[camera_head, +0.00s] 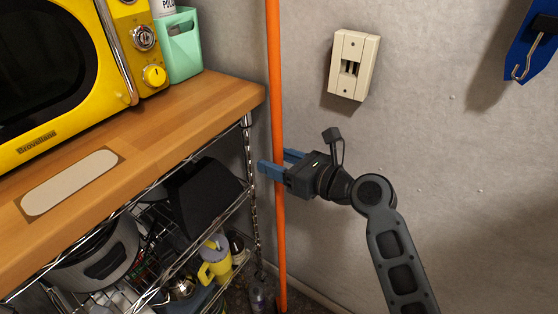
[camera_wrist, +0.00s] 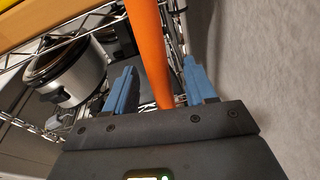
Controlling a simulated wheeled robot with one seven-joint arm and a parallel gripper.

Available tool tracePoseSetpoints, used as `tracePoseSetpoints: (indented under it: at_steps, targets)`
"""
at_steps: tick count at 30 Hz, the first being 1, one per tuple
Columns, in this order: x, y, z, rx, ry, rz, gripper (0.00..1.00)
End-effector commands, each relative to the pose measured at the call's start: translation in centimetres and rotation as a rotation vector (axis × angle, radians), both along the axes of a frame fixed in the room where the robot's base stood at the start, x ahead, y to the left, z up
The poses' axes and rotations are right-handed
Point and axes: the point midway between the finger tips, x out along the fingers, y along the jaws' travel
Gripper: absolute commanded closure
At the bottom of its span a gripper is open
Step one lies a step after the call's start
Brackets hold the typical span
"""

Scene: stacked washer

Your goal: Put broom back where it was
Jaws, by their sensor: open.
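The broom's orange handle (camera_head: 275,80) stands nearly upright between the shelf's right end and the grey wall. Its top runs out of view and its lower end is near the floor; no broom head shows. My gripper (camera_head: 276,159) is at the handle with its blue fingers pointing left. In the wrist view the orange handle (camera_wrist: 149,50) passes between the two blue fingers (camera_wrist: 157,85), which are apart with gaps on both sides. The gripper is open around the handle.
A wire shelf with a wooden top (camera_head: 180,115) stands close on the left, its chrome post (camera_head: 251,180) beside the fingers. It carries a yellow microwave (camera_head: 60,70) and a slow cooker (camera_head: 95,255).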

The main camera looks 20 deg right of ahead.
Motion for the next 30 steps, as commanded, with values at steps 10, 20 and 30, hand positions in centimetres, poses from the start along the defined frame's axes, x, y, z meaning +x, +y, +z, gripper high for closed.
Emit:
tracePoseSetpoints:
  at_steps: [10,20,30]
  targets:
    - [-1.1,-0.7,0.4,0.0,0.001,-0.002,0.45]
    - [-6.7,-4.0,1.5,0.0,0.001,-0.003,0.45]
    - [-10.0,-5.9,2.2,0.0,0.0,0.0,0.45]
